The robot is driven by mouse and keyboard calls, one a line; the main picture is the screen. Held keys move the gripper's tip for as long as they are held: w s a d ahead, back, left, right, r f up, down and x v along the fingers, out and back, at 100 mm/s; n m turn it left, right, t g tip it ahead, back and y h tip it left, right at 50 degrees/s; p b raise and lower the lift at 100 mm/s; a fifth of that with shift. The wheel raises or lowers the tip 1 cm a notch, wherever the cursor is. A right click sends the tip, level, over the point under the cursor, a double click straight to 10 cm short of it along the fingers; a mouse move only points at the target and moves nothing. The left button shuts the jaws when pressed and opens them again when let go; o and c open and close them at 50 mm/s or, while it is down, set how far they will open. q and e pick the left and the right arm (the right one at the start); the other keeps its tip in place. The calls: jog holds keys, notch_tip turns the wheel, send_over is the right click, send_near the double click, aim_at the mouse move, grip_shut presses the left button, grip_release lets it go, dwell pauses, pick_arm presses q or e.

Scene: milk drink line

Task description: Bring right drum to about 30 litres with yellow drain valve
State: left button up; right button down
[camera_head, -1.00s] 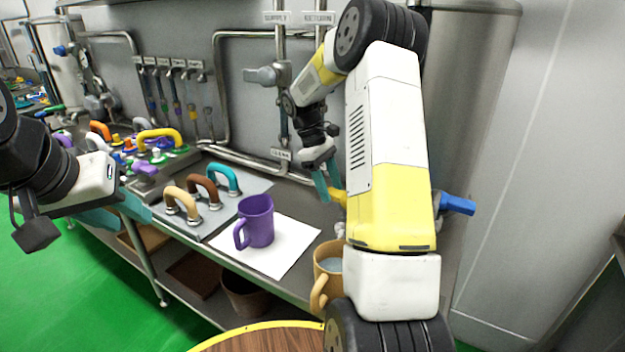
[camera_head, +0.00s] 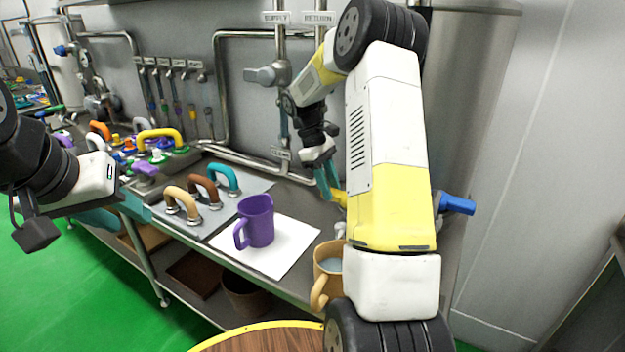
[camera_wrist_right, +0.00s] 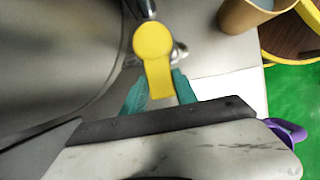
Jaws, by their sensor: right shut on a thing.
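The right drum (camera_head: 478,120) is a tall steel tank at the back right, partly hidden behind my right arm. A yellow valve lever (camera_head: 339,197) sticks out low by the drum. In the right wrist view the yellow lever (camera_wrist_right: 154,50) has a round head over a metal fitting, and its stem runs between my teal fingertips. My right gripper (camera_head: 327,182) is shut on this lever; in the wrist view the fingers (camera_wrist_right: 160,92) lie on both sides of the stem. My left gripper (camera_head: 22,225) is at the left edge, away from the drum; its jaws are unclear. No level reading is legible.
A tan mug (camera_head: 328,262) with liquid stands below the yellow lever. A purple mug (camera_head: 256,222) stands on a white sheet (camera_head: 290,252). Several coloured handles (camera_head: 205,188) stand on the counter at left. A blue valve handle (camera_head: 456,204) sticks out right of my arm.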

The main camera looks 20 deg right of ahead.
jog(key=shift+s+a+r, duration=0.1)
dwell(0.7)
jog(key=n, duration=0.1)
jog(key=s+a+n+t+h, duration=0.1)
jog(key=n, duration=0.1)
jog(key=shift+s, duration=0.15)
jog(key=shift+s+a+n+t, duration=0.15)
jog(key=shift+s+n+t, duration=0.15)
jog(key=shift+n, duration=0.4)
jog(key=shift+s+a+n+t, duration=0.15)
jog(key=shift+s+n+t, duration=0.1)
jog(key=shift+n, duration=0.45)
jog(key=c, duration=1)
grip_release()
jog(key=shift+o, duration=0.2)
jog(key=shift+s, duration=0.1)
jog(key=v, duration=0.7)
jog(key=shift+a+r, duration=0.25)
jog(key=shift+r, duration=0.05)
